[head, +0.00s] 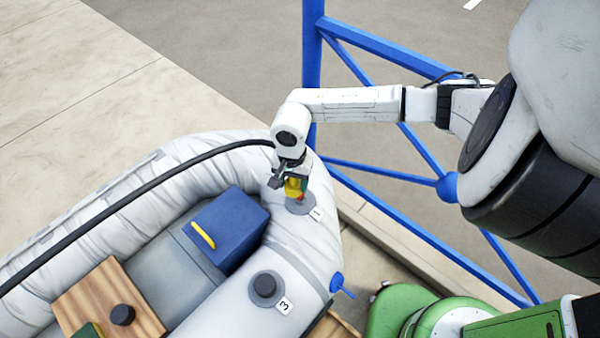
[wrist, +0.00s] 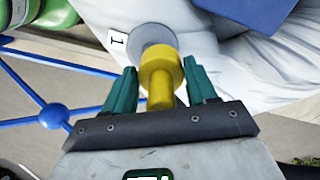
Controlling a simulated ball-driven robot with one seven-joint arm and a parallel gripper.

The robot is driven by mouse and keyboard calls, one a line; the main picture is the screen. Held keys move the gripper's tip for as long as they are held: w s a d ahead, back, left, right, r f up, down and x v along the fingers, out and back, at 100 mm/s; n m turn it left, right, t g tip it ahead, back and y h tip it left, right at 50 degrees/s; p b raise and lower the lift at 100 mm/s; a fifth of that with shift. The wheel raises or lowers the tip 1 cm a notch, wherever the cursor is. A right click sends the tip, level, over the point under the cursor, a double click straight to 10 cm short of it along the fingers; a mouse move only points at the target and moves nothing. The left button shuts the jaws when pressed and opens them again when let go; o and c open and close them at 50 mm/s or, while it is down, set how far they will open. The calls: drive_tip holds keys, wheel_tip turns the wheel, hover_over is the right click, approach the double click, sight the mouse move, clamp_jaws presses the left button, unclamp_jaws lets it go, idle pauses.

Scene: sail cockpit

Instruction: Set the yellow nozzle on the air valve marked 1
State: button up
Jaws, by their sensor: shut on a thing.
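The yellow nozzle (head: 293,188) is held in my gripper (head: 288,181) at the boat's rounded corner. In the wrist view the nozzle (wrist: 162,78) stands between the green fingers of my gripper (wrist: 161,84), which is shut on it. The air valve marked 1 (head: 300,206) is a grey disc on the pale tube, with a white label "1" (head: 316,213) beside it. In the wrist view the valve (wrist: 152,36) lies just beyond the nozzle, partly covered by it. I cannot tell whether nozzle and valve touch.
A black hose (head: 130,200) arcs over the boat to my gripper. A grey valve marked 3 (head: 266,287) sits nearer on the tube. A blue box (head: 228,228) and a wooden board (head: 105,295) lie inside. Blue railing (head: 385,175) stands behind the corner.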

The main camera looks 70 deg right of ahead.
sight(300, 193)
drive_tip(key=shift+s+d+r+m, duration=0.15)
drive_tip(key=shift+s+d+m, duration=0.5)
drive_tip(key=shift+s, duration=0.2)
drive_tip(key=shift+f+b, duration=1.9)
drive_tip(key=shift+f, duration=1)
drive_tip(key=shift+a, duration=0.2)
drive_tip(key=shift+f+b, duration=0.6)
drive_tip(key=shift+b, duration=0.05)
drive_tip(key=o, duration=0.8)
drive_tip(key=shift+c, duration=0.2)
